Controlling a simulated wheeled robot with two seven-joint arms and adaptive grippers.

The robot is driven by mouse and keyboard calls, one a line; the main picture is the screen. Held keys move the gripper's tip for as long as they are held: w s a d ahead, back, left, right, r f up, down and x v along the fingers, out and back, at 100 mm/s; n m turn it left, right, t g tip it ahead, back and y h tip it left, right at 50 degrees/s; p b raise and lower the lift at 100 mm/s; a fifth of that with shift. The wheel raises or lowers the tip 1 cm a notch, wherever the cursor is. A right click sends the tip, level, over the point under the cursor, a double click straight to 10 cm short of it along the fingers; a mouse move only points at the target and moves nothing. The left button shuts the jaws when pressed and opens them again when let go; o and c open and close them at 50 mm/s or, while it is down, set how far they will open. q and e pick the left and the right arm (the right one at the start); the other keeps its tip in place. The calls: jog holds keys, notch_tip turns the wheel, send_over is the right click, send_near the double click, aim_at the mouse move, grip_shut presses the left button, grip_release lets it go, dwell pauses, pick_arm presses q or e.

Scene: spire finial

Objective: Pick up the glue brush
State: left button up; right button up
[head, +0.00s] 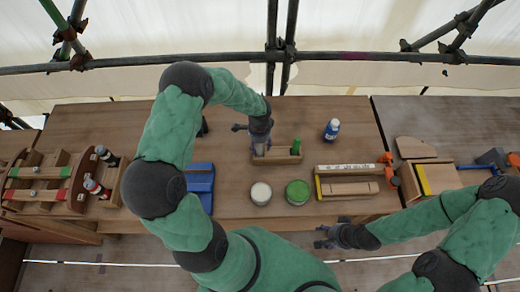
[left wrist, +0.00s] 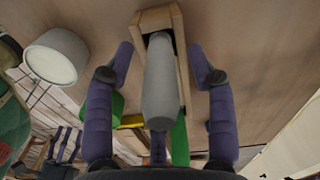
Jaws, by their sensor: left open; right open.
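A small wooden holder (head: 277,158) stands mid-table. A thick grey handle (left wrist: 160,85), which looks like the glue brush, stands in one end of this holder, also seen in the left wrist view (left wrist: 152,20). Its lower end is hidden. A green-handled tool (head: 296,147) stands at the holder's right end. My left gripper (head: 260,146) is over the holder's left end. In the left wrist view its open purple fingers (left wrist: 162,65) lie either side of the grey handle, with gaps showing. My right gripper (head: 322,237) is open and empty in front of the table's near edge.
A white-topped can (head: 261,193) and a green-topped can (head: 298,192) stand near the front edge. A blue-and-white bottle (head: 332,129) stands behind. A blue tray (head: 200,186) and clamped wooden parts (head: 40,172) lie left. Wooden strips (head: 348,187) lie right.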

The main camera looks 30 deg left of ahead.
pick_arm(q)
jog(key=shift+f, duration=0.6)
grip_shut()
jog(key=shift+r, duration=0.15)
notch_tip(320, 180, up, 10)
jog(key=shift+f+p, duration=0.1)
jog(key=shift+p, duration=0.2)
